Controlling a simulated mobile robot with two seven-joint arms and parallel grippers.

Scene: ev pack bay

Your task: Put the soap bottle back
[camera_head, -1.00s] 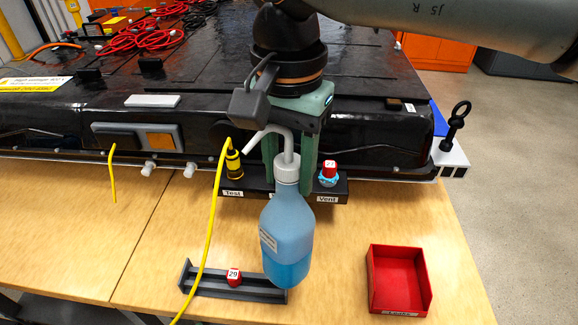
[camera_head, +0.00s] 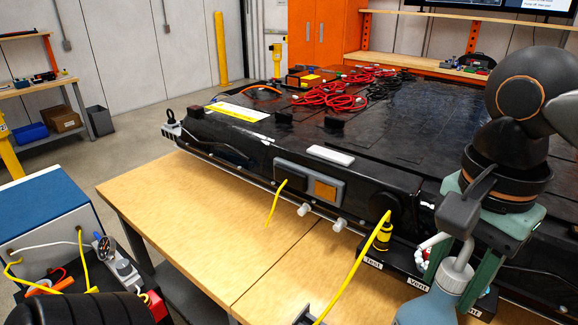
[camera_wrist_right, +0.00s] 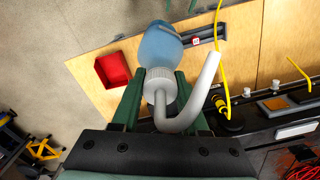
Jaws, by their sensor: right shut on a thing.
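The soap bottle (camera_head: 432,306) is translucent blue with a white pump collar and a bent white spout. It is at the lower right of the head view, its lower part cut off by the frame. My right gripper (camera_head: 460,272) has its green fingers shut around the bottle's neck, just below the pump. In the right wrist view the blue body (camera_wrist_right: 160,46) points away from the gripper (camera_wrist_right: 157,92), over the wooden table. I cannot tell how far its base is above the tabletop. My left gripper is not in view.
A black battery pack (camera_head: 330,150) lies along the wooden table (camera_head: 190,215). The wrist view shows a red bin (camera_wrist_right: 113,70) and a dark rack (camera_wrist_right: 208,32). A blue-topped cabinet (camera_head: 45,205) stands left; the table's left part is clear.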

